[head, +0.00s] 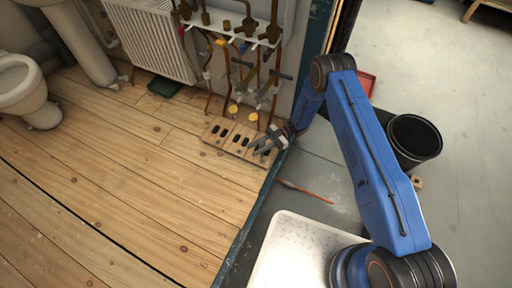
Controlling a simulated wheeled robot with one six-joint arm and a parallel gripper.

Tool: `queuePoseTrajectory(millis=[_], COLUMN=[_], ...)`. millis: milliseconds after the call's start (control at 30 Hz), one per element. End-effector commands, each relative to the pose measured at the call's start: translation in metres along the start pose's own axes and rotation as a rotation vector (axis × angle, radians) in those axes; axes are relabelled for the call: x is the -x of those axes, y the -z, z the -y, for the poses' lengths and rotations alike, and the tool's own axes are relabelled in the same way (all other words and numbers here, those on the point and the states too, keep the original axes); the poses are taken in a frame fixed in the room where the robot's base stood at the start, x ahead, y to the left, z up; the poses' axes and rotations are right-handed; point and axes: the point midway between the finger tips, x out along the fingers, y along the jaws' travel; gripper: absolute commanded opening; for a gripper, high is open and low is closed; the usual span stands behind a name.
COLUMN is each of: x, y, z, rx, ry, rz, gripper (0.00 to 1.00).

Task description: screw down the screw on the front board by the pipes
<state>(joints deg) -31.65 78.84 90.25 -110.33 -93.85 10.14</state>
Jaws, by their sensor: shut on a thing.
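The front board (212,139) is a light wooden strip on the floor at the foot of the pipes (243,88), with several dark slots along it. My gripper (259,150) reaches down to the board's right end, its grey fingers pointing down and to the left. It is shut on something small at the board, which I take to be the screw. The screw itself is too small and too covered by the fingers to make out, so I cannot tell how deep it sits.
A white radiator (152,42) and a toilet (22,88) stand at the back left. A thin orange-red tool (305,191) lies on the grey floor, right of the blue threshold edge (246,232). A black bucket (414,138) stands right of my arm.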

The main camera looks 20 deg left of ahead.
Motion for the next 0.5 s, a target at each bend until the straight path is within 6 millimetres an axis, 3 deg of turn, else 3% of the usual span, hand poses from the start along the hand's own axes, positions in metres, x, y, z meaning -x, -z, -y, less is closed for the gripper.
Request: queuePoseTrajectory(millis=[500], x=[0.000], y=[-0.029], z=[0.000], rx=[-0.001], ry=[-0.002], rz=[0.000], gripper=[0.00])
